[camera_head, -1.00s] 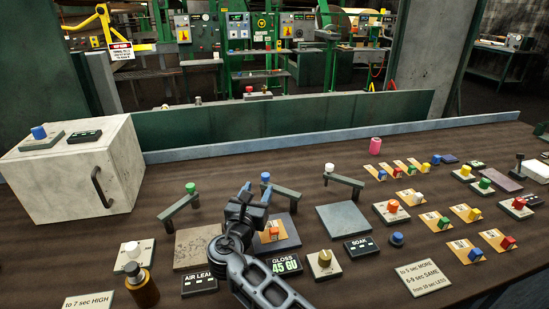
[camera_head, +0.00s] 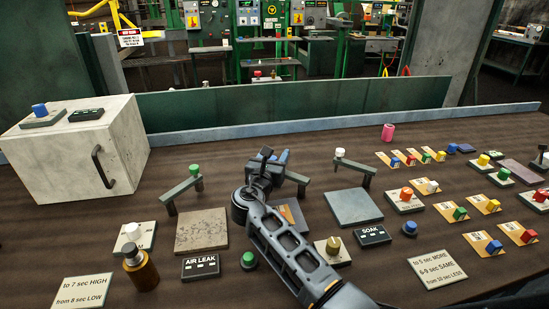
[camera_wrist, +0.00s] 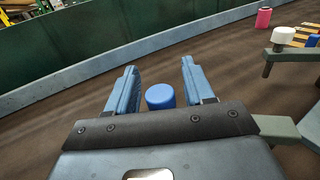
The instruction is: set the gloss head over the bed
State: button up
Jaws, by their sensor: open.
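The gloss head appears to be the middle swing bar (camera_head: 297,178); its blue knob (camera_wrist: 160,96) shows in the wrist view, while my gripper hides it in the head view. My gripper (camera_head: 270,158) is open at this bar, with the knob between its two spread fingers (camera_wrist: 160,88). A gap shows on each side of the knob. A dark plate with an orange card (camera_head: 291,214) lies in front of the bar, mostly hidden by my arm; it may be the bed. The gloss readout is hidden behind my arm.
Bars with a green knob (camera_head: 194,169) and a white knob (camera_head: 340,152) stand left and right, near a mottled plate (camera_head: 202,232) and a grey plate (camera_head: 353,207). A white cabinet (camera_head: 62,165) is at the left. Several coloured buttons fill the right side.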

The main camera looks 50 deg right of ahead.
jog(key=shift+c, duration=0.5)
grip_shut()
